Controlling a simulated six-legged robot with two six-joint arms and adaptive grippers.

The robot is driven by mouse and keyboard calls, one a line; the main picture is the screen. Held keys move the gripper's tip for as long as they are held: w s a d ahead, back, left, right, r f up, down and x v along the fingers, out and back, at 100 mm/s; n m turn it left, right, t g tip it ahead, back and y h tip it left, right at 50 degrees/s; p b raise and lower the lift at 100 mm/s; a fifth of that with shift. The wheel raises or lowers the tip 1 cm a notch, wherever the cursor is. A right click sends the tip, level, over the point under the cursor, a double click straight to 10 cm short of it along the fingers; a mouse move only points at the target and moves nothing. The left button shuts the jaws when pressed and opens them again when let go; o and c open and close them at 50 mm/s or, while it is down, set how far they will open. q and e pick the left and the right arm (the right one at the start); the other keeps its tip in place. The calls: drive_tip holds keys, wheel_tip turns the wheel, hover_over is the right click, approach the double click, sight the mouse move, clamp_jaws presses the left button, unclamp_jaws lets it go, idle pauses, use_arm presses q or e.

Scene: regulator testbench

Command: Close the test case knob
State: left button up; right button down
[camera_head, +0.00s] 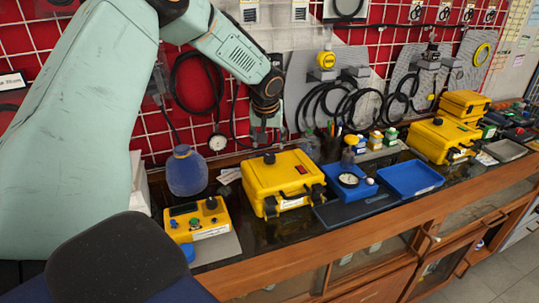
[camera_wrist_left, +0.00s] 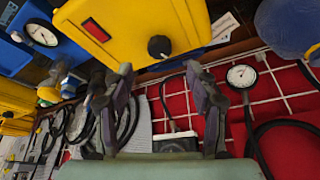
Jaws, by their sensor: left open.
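The yellow test case (camera_head: 283,180) stands closed on the bench, with a black knob (camera_head: 269,158) on its top near the back edge. In the left wrist view, the case (camera_wrist_left: 140,28) fills the upper middle, and its round black knob (camera_wrist_left: 159,47) is seen from above beside a red switch. My left gripper (camera_head: 262,127) hangs above and behind the knob, apart from it. In the left wrist view, the two fingers of the left gripper (camera_wrist_left: 158,72) are spread, with the knob just beyond the gap between their tips. My right gripper is in neither view.
A smaller yellow device (camera_head: 200,222) and a blue rounded vessel (camera_head: 186,172) stand left of the case. A blue gauge box (camera_head: 349,184) and an empty blue tray (camera_head: 411,179) are to its right. A red gridded wall with black hoses (camera_head: 197,85) rises close behind.

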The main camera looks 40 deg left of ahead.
sight(269, 157)
use_arm(q)
drive_tip(key=x, duration=0.7)
drive_tip(key=shift+w+a+f, duration=0.1)
drive_tip(key=shift+w+f, duration=0.1)
drive_tip(key=shift+c, duration=0.4)
drive_tip(key=c, duration=1.1)
